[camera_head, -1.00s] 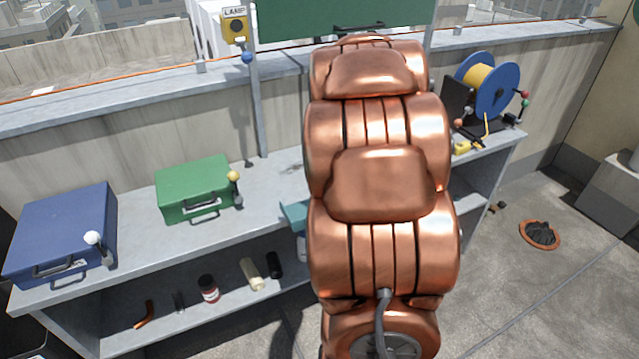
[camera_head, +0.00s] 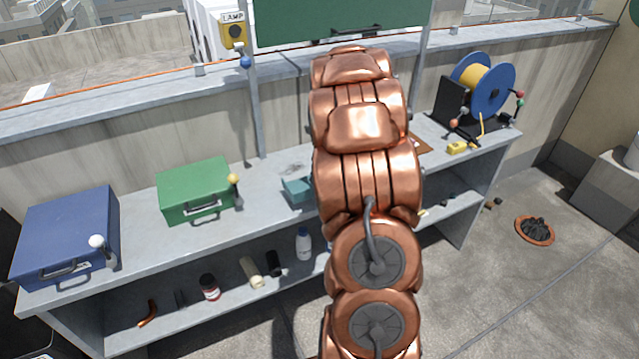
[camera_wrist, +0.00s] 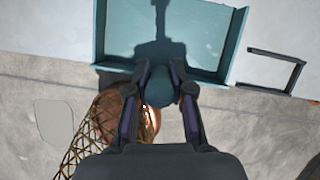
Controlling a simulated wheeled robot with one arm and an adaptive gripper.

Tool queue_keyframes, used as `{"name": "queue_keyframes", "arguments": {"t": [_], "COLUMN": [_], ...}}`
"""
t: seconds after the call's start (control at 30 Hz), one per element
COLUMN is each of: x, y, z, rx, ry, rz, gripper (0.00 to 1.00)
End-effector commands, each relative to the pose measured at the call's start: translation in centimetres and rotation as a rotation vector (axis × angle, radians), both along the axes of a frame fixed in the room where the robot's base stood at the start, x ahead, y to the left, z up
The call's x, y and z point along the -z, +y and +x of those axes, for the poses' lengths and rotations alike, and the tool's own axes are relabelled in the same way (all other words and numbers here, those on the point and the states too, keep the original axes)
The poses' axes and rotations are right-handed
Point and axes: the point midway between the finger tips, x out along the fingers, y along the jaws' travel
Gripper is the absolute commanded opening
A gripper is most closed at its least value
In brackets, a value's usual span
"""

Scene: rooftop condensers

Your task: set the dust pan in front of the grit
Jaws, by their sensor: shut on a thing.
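The teal dust pan (camera_wrist: 170,35) fills the top of the wrist view, its open tray above the bench. My gripper (camera_wrist: 161,84) is shut on the pan's rounded handle. In the head view a corner of the teal pan (camera_head: 297,188) shows left of my copper arm, which hides the rest and my gripper. A faint grey patch, perhaps the grit (camera_head: 292,169), lies on the bench just behind the pan. I cannot tell whether the pan touches the bench.
A green case (camera_head: 194,184) and a blue case (camera_head: 65,232) stand on the bench at left. A cable reel (camera_head: 484,90) stands at right. A lower shelf holds a white bottle (camera_head: 303,244) and several small items. A lamp switch (camera_head: 234,31) is on a post behind.

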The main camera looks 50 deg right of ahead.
Motion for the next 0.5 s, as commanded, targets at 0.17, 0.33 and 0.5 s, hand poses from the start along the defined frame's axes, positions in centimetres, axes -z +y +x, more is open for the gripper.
{"name": "queue_keyframes", "arguments": {"t": [0.17, 0.33, 0.5], "x": [0.4, 2.2, 3.5], "y": [-0.1, 0.0, -0.1], "z": [0.2, 0.2, 0.1], "rx": [0.000, -0.001, -0.001], "ry": [0.002, 0.003, 0.002], "rz": [0.002, 0.008, 0.004], "gripper": [0.00, 0.00, 0.00]}}
